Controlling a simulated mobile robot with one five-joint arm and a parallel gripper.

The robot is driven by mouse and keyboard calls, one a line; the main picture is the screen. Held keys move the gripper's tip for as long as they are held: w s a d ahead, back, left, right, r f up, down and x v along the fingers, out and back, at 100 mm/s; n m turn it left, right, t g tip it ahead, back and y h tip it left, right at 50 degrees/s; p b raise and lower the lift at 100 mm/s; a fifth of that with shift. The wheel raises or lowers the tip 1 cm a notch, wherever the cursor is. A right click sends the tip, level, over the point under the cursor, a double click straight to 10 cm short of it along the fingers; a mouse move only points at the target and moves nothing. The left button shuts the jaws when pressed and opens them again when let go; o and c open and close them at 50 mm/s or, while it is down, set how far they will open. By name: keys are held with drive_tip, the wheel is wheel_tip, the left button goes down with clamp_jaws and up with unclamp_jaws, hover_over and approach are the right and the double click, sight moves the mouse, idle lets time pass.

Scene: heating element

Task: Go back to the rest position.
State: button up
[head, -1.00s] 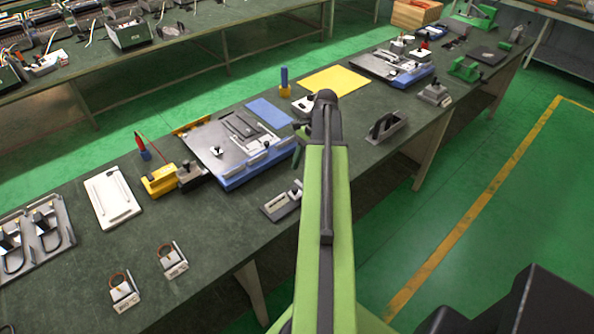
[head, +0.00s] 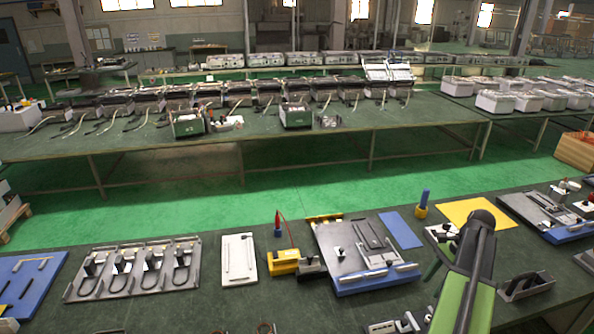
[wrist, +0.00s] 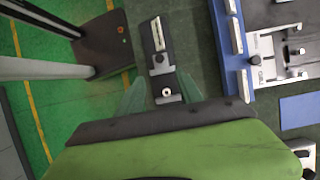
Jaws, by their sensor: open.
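My green arm (head: 465,285) reaches over the bench at the lower right of the head view, its dark joint at the top. The arm largely hides my gripper in that view. In the wrist view my gripper (wrist: 160,92) shows two green fingers, spread apart with nothing held between them. Beyond the fingertips lies a small dark fixture with a light metal bar (wrist: 158,34), on the bench below. I cannot tell its distance from the fingers.
The grey fixture plate with a blue base (head: 365,257) is left of my arm. A black-handled grey block (head: 525,286) is to its right. A yellow sheet (head: 468,213) lies behind. Green floor (head: 200,195) separates this bench from the far bench (head: 340,145).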

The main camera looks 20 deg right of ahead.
drive_tip(key=w+a+f+n+g+b, duration=0.1)
drive_tip(key=w+a+f+n+b, duration=0.1)
drive_tip(key=w+a, duration=0.65)
drive_tip(key=w+a+f+n+g+b, duration=0.1)
drive_tip(key=w+a+f+n+b, duration=0.3)
drive_tip(key=a, duration=0.8)
drive_tip(key=a+f+n+h, duration=0.1)
drive_tip(key=a+n, duration=0.5)
drive_tip(key=a, duration=0.6)
drive_tip(key=w+a+f+n+t+h+b, duration=0.1)
drive_tip(key=a+f+n+h, duration=0.1)
drive_tip(key=a+n, duration=0.5)
drive_tip(key=a+h, duration=0.1)
drive_tip(key=a, duration=0.5)
drive_tip(key=shift+a+n+h, duration=0.15)
drive_tip(key=shift+n+h, duration=0.15)
